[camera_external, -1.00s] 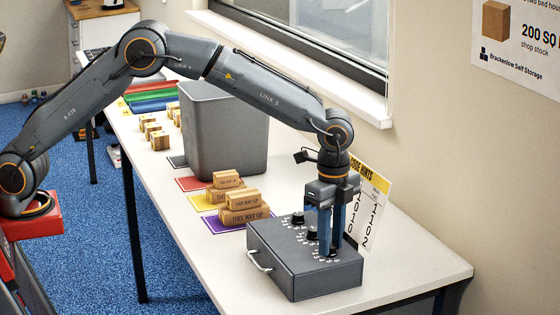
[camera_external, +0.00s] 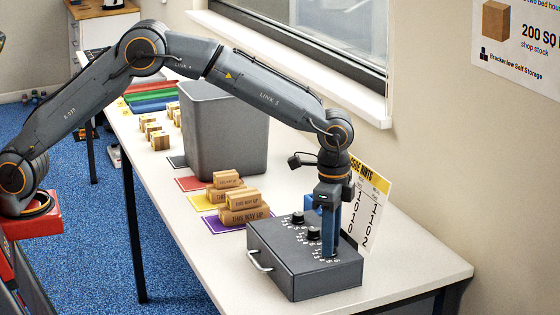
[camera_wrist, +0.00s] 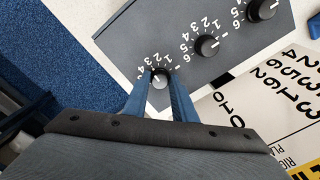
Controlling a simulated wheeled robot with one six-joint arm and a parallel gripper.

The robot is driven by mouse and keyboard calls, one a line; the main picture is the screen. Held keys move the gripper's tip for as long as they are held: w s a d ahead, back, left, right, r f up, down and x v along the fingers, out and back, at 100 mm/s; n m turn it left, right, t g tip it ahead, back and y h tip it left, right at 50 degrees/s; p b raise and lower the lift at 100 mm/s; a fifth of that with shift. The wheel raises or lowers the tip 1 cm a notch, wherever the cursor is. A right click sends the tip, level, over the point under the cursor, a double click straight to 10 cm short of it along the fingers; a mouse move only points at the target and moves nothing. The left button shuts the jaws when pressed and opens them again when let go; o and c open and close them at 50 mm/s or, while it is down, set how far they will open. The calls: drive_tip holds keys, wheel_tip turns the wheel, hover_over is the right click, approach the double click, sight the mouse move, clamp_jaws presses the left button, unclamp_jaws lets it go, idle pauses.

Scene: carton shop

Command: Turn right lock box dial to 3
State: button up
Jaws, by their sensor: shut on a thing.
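The grey lock box (camera_external: 290,262) lies on the table with a row of black numbered dials on its top. The right dial (camera_wrist: 160,78) sits between the two blue fingertips of my gripper (camera_wrist: 160,80), which is shut on it. In the external view my gripper (camera_external: 330,250) points straight down at the box's right end and hides this dial. A white mark shows on the dial, but I cannot tell which number it meets. The middle dial (camera_wrist: 207,46) and another dial (camera_wrist: 262,8) stand clear of the fingers.
A code hints sheet (camera_external: 367,215) stands behind the box, close to my gripper. Stacked wooden blocks (camera_external: 242,208) on coloured cards and a grey bin (camera_external: 225,130) stand farther along the table. The table's right end (camera_external: 420,265) is clear.

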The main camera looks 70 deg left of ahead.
drive_tip(key=o, duration=1)
drive_tip(key=shift+o, duration=0.2)
drive_tip(key=shift+r, duration=0.15)
wheel_tip(320, 180, up, 8)
drive_tip(key=shift+f+b, duration=0.2)
drive_tip(key=shift+b, duration=0.75)
drive_tip(key=s+a+f+n, duration=0.1)
drive_tip(key=s+a, duration=0.2)
drive_tip(key=a, duration=0.2)
drive_tip(key=s+a+f+n, duration=0.1)
drive_tip(key=s+a, duration=0.2)
drive_tip(key=a, duration=0.3)
drive_tip(key=s+a+f+n, duration=0.2)
drive_tip(key=s+a, duration=0.2)
drive_tip(key=a, duration=0.1)
drive_tip(key=shift+s+a, duration=0.1)
drive_tip(key=shift+a, duration=0.1)
drive_tip(key=s+a+f+n, duration=0.2)
drive_tip(key=s+a, duration=0.4)
drive_tip(key=s, duration=0.5)
drive_tip(key=s+a+f+n, duration=0.3)
drive_tip(key=s+a, duration=0.3)
drive_tip(key=s, duration=0.5)
drive_tip(key=shift+a+f+t, duration=0.2)
drive_tip(key=shift+f+t, duration=0.1)
drive_tip(key=shift+f, duration=0.55)
